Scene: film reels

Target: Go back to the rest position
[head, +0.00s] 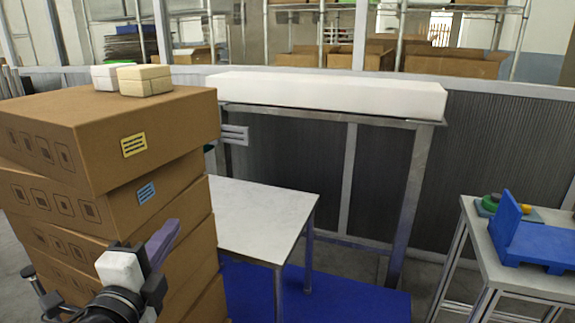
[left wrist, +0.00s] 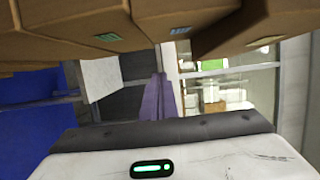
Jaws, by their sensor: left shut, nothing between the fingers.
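My left gripper (head: 160,243) shows at the lower left of the head view, in front of the stacked cardboard boxes. Its purple fingers are together with nothing between them. In the left wrist view the shut fingers of my left gripper (left wrist: 160,97) point away from the camera, with the boxes (left wrist: 220,22) close along the top. My right gripper is not in view.
A stack of cardboard boxes (head: 105,140) stands at the left, with two small blocks (head: 131,78) on top. A white table (head: 255,215) stands beside it. A tall stand holds a long white block (head: 325,92). A blue bracket (head: 530,240) lies on the right table.

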